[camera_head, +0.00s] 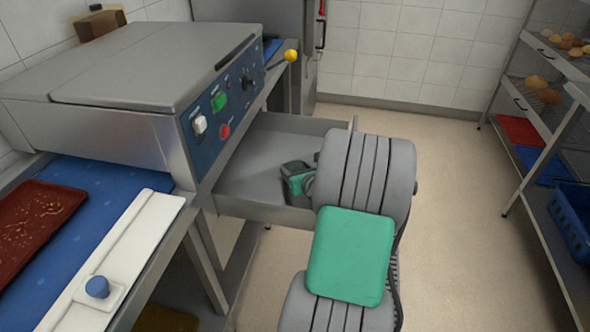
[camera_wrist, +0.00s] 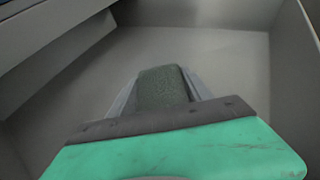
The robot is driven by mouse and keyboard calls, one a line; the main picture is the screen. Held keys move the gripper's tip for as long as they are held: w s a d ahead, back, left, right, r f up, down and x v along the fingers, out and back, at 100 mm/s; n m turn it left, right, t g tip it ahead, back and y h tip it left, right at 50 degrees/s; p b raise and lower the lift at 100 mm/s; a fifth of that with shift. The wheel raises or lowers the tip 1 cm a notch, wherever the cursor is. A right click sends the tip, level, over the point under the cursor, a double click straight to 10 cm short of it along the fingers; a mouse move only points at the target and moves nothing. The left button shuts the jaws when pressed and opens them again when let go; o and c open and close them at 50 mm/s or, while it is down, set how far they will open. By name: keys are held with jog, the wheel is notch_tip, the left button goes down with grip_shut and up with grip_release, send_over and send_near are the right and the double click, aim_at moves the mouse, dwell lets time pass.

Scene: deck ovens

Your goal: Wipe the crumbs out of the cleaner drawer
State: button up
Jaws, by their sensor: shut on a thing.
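The cleaner drawer (camera_head: 255,165) is pulled out below the grey machine with the blue control panel. It also shows in the wrist view (camera_wrist: 110,75) as a grey metal tray with raised walls. My gripper (camera_head: 300,180) is inside the drawer, partly hidden by my arm in the head view. In the wrist view my gripper (camera_wrist: 160,100) is shut on a dark green, rough-textured pad (camera_wrist: 162,86). The pad is at or near the drawer floor; I cannot tell whether it touches. I see no clear crumbs on the visible drawer floor.
The machine (camera_head: 140,75) overhangs the drawer's left side, and a yellow-knobbed lever (camera_head: 290,56) sticks out above it. A red-brown tray (camera_head: 35,220) lies on the blue belt (camera_head: 95,220). A rack (camera_head: 545,120) stands at right. The floor between is open.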

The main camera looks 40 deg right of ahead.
aim_at(302, 165)
jog(key=shift+w+d+f, duration=0.15)
jog(key=shift+d+f, duration=0.3)
jog(key=shift+f, duration=0.15)
jog(key=shift+c, duration=0.7)
jog(key=shift+w+d+r, duration=0.15)
jog(key=shift+w+d, duration=0.9)
jog(key=shift+d, duration=0.25)
jog(key=shift+p, duration=0.3)
notch_tip(302, 165, up, 6)
jog(key=p, duration=0.6)
jog(key=shift+w+d+r, duration=0.1)
jog(key=shift+w+r, duration=0.05)
jog(key=shift+r, duration=0.1)
notch_tip(302, 165, up, 3)
jog(key=p, duration=0.3)
jog(key=shift+r+p, duration=0.15)
jog(key=shift+p, duration=0.25)
